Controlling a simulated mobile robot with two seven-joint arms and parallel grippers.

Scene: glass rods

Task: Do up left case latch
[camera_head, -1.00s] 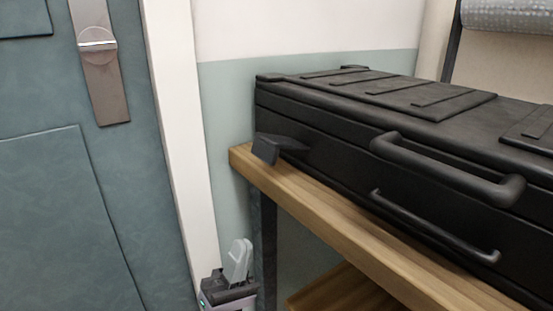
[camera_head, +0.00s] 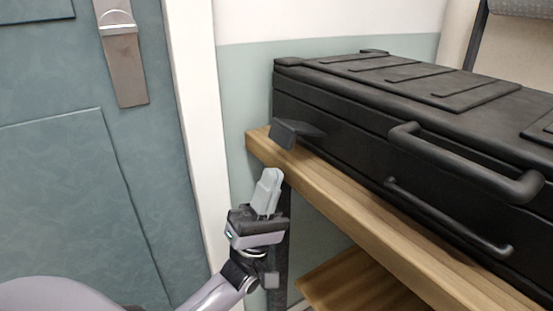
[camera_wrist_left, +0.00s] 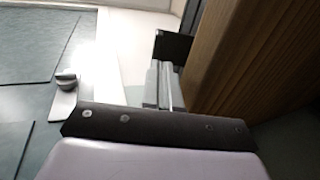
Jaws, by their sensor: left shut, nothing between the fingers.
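The black case (camera_head: 340,120) lies closed on a wooden shelf. Its left latch (camera_head: 294,131) is a black flap that sticks out from the case's front near the left corner, over the shelf edge. My left gripper (camera_head: 270,180) is shut and empty, fingers pointing up, just below and a little left of the latch, apart from it. In the left wrist view, the gripper's fingers (camera_wrist_left: 162,84) show beside the wooden edge, with a dark flap, likely the latch (camera_wrist_left: 172,46), beyond the tips. My right gripper is in neither view.
The wooden shelf (camera_head: 350,198) has its front edge close to the right of my left gripper. A lower wooden board (camera_head: 365,280) lies beneath. A teal door (camera_head: 70,190) with a metal handle (camera_head: 120,60) stands at left.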

